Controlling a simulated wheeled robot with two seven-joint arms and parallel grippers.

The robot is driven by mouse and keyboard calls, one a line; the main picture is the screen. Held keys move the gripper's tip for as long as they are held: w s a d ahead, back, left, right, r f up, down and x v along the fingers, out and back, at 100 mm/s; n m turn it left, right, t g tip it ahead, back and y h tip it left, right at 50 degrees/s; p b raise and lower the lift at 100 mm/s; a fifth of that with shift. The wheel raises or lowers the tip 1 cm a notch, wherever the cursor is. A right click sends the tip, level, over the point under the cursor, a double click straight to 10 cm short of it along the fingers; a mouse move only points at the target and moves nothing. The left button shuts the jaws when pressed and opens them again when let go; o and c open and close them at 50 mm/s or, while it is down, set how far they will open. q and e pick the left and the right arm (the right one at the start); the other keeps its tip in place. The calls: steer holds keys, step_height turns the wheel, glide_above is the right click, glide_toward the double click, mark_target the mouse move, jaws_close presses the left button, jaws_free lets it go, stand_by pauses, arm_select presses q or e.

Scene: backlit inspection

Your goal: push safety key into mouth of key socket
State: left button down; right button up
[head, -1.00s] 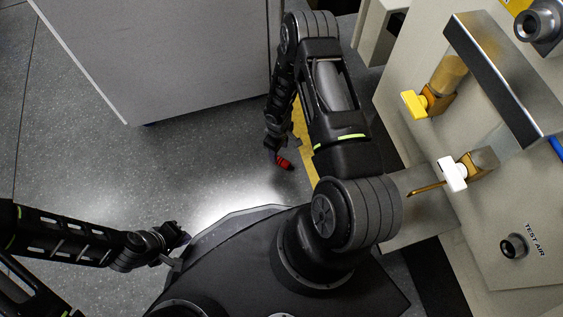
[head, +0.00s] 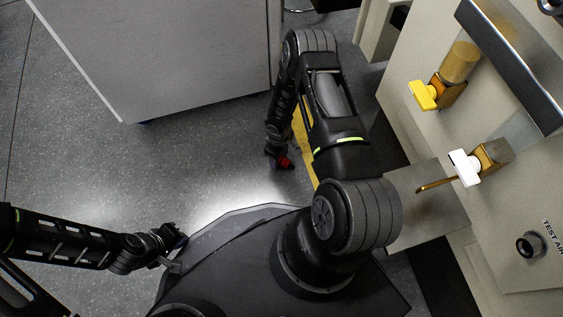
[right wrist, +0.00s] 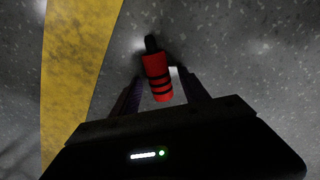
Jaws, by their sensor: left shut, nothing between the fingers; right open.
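A red cylinder with black bands and a black tip (right wrist: 157,78), which looks like the safety key, shows between the fingers of my right gripper (right wrist: 160,92) in the right wrist view. The fingers are open around it; whether it touches them or the floor I cannot tell. In the head view my right gripper (head: 279,157) is low over the floor, partly covering the red piece (head: 285,162). My left gripper (head: 178,248) is shut and empty at the lower left. A round metal fitting (head: 552,5) is cut off at the top right corner; I cannot tell whether it is the key socket.
A pale panel (head: 400,110) at the right carries yellow (head: 423,95) and white (head: 465,168) valve handles, a dark-faced bar (head: 512,62) and a round port (head: 529,245) beside "TEST AIR" lettering. A grey cabinet (head: 160,60) stands at the upper left. Open floor (head: 90,150) lies below it.

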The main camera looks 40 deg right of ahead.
stand_by(0.6)
jaws_close()
stand_by(0.4)
